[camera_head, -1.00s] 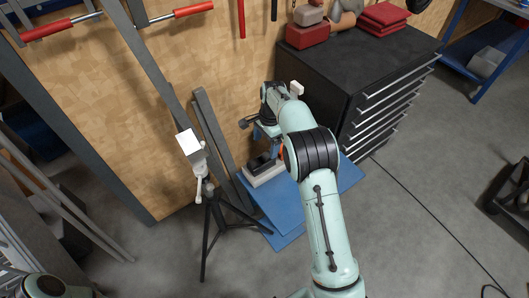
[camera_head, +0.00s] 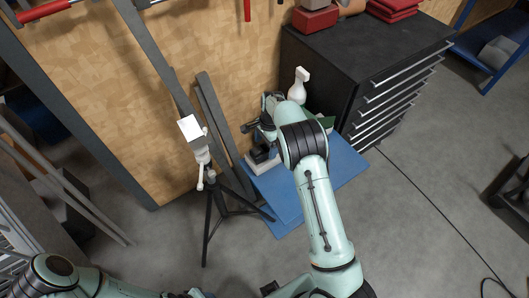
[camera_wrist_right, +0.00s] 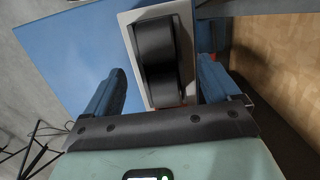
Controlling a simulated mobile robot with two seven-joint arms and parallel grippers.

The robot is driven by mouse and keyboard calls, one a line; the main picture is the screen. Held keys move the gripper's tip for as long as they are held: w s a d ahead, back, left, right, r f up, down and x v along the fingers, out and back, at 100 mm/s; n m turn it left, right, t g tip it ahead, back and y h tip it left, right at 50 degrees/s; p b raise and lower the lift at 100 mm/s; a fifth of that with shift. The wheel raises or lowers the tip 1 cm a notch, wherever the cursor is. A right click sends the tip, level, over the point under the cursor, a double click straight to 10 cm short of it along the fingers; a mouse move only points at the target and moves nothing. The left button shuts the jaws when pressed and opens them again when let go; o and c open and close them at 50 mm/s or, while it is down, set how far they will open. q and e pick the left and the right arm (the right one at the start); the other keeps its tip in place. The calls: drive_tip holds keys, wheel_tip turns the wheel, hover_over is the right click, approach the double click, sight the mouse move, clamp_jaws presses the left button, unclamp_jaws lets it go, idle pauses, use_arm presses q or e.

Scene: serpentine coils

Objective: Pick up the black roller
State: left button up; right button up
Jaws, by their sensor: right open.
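The black roller (camera_wrist_right: 157,42) sits in a pale grey holder (camera_wrist_right: 128,20) in the right wrist view. It shows as a dark rounded body with a second dark section nearer my gripper. In the head view the roller (camera_head: 262,154) shows small, low beside the wooden wall. My right gripper (camera_wrist_right: 162,68) is open, with one blue finger on each side of the holder and roller. I cannot tell whether the fingers touch them. In the head view my right arm partly hides the right gripper. My left arm shows at the lower left, but its gripper does not.
A blue platform (camera_head: 343,165) lies under the holder. A black tripod (camera_head: 208,222) with a white-topped device stands to the left. A black drawer cabinet (camera_head: 370,65) stands behind right, with a white bottle (camera_head: 298,88) in front of it. Grey floor is open at the right.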

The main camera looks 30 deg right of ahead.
drive_tip(key=shift+w+a+f, duration=0.1)
drive_tip(key=shift+a+f, duration=0.1)
drive_tip(key=shift+f, duration=1.25)
drive_tip(key=shift+w+r, duration=0.1)
drive_tip(key=c, duration=1.6)
